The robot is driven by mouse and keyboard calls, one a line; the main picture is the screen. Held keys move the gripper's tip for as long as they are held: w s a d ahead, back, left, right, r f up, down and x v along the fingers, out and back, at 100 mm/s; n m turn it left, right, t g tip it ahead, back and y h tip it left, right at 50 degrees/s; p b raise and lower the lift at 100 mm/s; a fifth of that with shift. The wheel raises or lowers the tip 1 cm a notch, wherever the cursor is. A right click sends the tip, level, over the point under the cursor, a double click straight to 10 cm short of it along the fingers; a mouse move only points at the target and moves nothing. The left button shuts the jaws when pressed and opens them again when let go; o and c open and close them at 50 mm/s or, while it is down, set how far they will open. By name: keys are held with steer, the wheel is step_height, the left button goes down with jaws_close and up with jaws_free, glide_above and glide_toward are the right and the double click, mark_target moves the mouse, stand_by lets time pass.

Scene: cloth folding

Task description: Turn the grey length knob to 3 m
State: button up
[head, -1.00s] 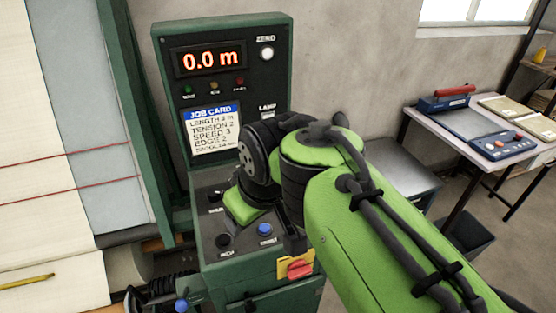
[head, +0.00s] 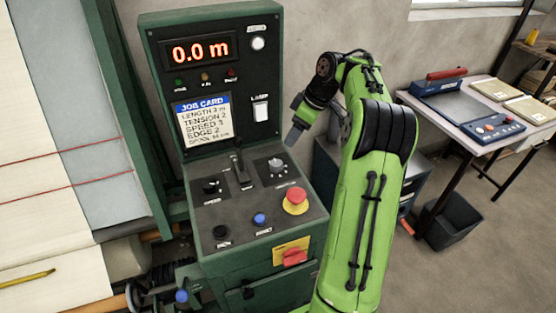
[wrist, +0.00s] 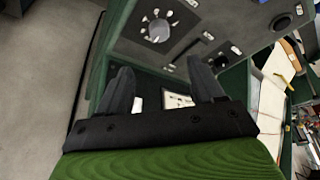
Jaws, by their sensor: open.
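The grey length knob (head: 277,166) sits on a dark dial plate on the right of the sloped console, below the lamp switch. The display (head: 201,51) reads 0.0 m. The job card (head: 203,119) lists length, tension, speed and edge; its length line looks like 3 m. My gripper (head: 293,136) is above and right of the grey knob, apart from it, fingers pointing down-left. In the wrist view, my gripper (wrist: 162,80) has its two fingers spread with nothing between them. A round dial with a pale knob (wrist: 160,30), likely the length knob, shows beyond the fingertips.
A lever (head: 240,168) stands left of the grey knob. A black knob (head: 212,186), a red mushroom button (head: 295,200) and a blue button (head: 260,219) are close by. A red switch (head: 293,257) is on the front. A side table (head: 475,115) stands at right.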

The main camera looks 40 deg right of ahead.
mark_target(276, 163)
steer(key=b+x, duration=0.3)
steer(key=x, duration=1.1)
steer(key=shift+f, duration=0.3)
steer(key=shift+a, duration=0.1)
steer(key=c, duration=1)
steer(key=shift+m+b, duration=0.3)
steer(key=m+h+b, duration=0.1)
steer(key=m, duration=0.2)
steer(key=shift+a+t, duration=0.1)
steer(key=shift+t, duration=0.2)
steer(key=m+h+b, duration=0.1)
steer(key=m+h, duration=0.1)
steer(key=m, duration=0.3)
steer(key=shift+a+r, duration=0.1)
steer(key=shift+c, duration=0.2)
steer(key=shift+m, duration=0.3)
